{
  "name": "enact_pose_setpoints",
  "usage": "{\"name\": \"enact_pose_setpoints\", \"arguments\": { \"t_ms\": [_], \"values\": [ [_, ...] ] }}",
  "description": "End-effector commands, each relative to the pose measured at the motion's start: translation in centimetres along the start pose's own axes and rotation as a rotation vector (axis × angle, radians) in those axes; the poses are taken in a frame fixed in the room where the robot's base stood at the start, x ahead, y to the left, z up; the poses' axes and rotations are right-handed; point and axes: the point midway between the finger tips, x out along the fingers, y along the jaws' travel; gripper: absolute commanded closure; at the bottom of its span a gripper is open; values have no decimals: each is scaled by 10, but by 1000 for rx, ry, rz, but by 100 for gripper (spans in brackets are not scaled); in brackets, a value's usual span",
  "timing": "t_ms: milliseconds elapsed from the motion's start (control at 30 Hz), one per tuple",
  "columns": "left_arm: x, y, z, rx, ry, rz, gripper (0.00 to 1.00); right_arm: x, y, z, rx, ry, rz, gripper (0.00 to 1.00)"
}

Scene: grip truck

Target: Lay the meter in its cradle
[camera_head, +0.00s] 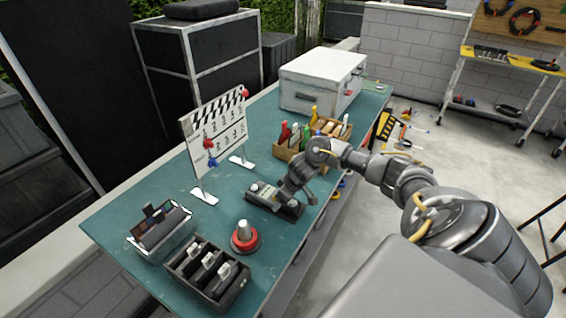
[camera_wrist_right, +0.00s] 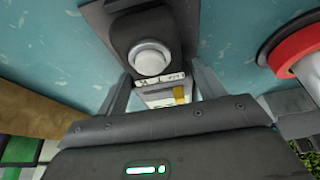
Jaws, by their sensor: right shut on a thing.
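The meter (camera_wrist_right: 150,58) is dark grey with a round white dome and a pale label with a yellow mark. In the right wrist view it lies between the two fingers of my right gripper (camera_wrist_right: 162,88), which is shut on it. The dark cradle (camera_wrist_right: 97,14) shows beneath and around the meter's far end. In the head view the cradle (camera_head: 291,210) is a low black base on the teal table, with my right gripper (camera_head: 272,190) just over it. The gripper partly hides both. I cannot tell whether the meter touches the cradle's floor. My left gripper is not in view.
On the teal table (camera_head: 130,212), a red-ringed cone (camera_head: 244,237), a black slotted box (camera_head: 207,272) and a clear bin (camera_head: 160,232) stand left of the cradle. A clapperboard (camera_head: 215,133) stands behind. A wooden crate (camera_head: 290,155) and white case (camera_head: 322,80) are farther back.

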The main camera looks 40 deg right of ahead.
Motion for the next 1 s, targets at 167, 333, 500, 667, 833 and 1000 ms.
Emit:
{"name": "enact_pose_setpoints", "arguments": {
  "t_ms": [167,333,500,667,833,1000],
  "values": [
    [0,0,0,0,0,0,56,0,0,0,0,2,0,14],
    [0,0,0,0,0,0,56,0,0,0,0,1,0,6],
    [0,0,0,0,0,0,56,0,0,1,-1,-1,0,6],
    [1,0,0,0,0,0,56,-14,0,0,-2,2,0,6],
    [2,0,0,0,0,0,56,-48,1,0,-4,3,1,6],
    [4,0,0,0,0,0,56,-80,1,0,-3,3,2,6]
  ]
}}
